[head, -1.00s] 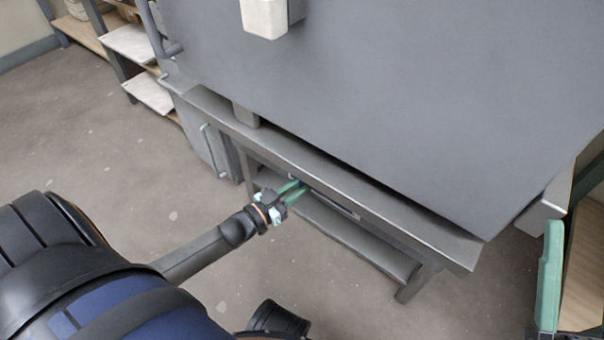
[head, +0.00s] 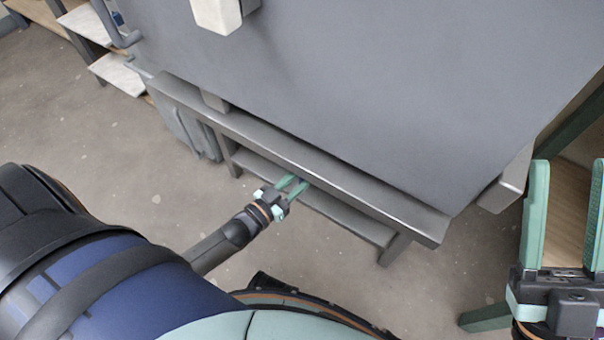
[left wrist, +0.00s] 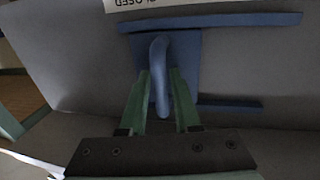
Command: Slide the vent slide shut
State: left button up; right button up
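The vent slide shows in the left wrist view as a blue plate (left wrist: 185,50) between two blue rails, with a blue looped handle (left wrist: 160,75) standing out from it. My left gripper (left wrist: 161,90) has one green finger on each side of the handle, with small gaps visible beside it. In the head view my left gripper (head: 295,183) reaches under the front edge of the grey kiln body, where the slide is hidden. My right gripper (head: 565,175) is open and empty at the right edge of the head view.
The large grey kiln (head: 370,90) stands on a metal stand with a front beam (head: 320,175) and a lower rail. A white label (left wrist: 150,4) with upside-down lettering sits above the slide. Shelving stands at far left and right. Floor is clear on the left.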

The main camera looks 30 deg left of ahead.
pick_arm(q)
jog(key=p+v, duration=0.3)
jog(key=v, duration=0.9)
jog(key=shift+s, duration=0.25)
